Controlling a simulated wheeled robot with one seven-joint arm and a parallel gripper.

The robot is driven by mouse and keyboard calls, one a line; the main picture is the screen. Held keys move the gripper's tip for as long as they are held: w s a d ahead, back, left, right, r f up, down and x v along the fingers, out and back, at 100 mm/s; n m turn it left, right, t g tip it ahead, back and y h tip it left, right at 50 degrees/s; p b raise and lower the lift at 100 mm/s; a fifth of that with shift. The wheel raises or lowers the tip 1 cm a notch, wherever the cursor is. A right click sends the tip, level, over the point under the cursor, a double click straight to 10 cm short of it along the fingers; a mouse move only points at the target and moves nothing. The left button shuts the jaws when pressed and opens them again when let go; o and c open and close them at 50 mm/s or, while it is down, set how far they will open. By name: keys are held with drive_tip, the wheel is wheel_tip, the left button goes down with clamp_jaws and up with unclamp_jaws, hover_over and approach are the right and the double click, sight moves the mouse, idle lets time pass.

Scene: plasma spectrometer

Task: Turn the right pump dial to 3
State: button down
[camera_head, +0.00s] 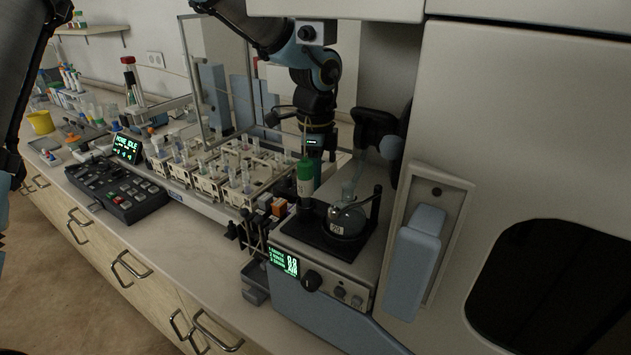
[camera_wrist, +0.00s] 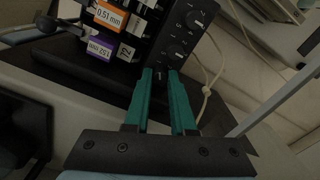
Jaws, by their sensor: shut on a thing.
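A black pump panel (camera_wrist: 184,36) shows in the wrist view with a row of round dials. The top dial (camera_wrist: 197,19) and the middle dial (camera_wrist: 175,52) are in plain sight, each with a pale pointer mark. My gripper (camera_wrist: 160,74) has its two teal fingers shut on the lowest dial of the row, which shows only as a dark piece between the tips. Its setting is hidden, and I cannot read the numbers. In the head view my arm reaches down behind the bench equipment, and the fingertips are not clear there.
Pump cassettes with an orange label (camera_wrist: 108,17) and a purple label (camera_wrist: 99,49) sit left of the dials. A pale cord (camera_wrist: 206,100) hangs at the right. In the head view a green-and-white bottle (camera_head: 305,170) and a round flask (camera_head: 347,219) stand near my arm.

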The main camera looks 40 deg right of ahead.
drive_tip(key=shift+m, duration=0.3)
drive_tip(key=m, duration=0.5)
drive_tip(key=shift+m, duration=0.3)
drive_tip(key=m, duration=0.6)
drive_tip(key=shift+m, duration=0.3)
idle(0.3)
drive_tip(key=c, duration=0.8)
unclamp_jaws()
drive_tip(key=shift+o, duration=0.2)
drive_tip(key=shift+s, duration=0.1)
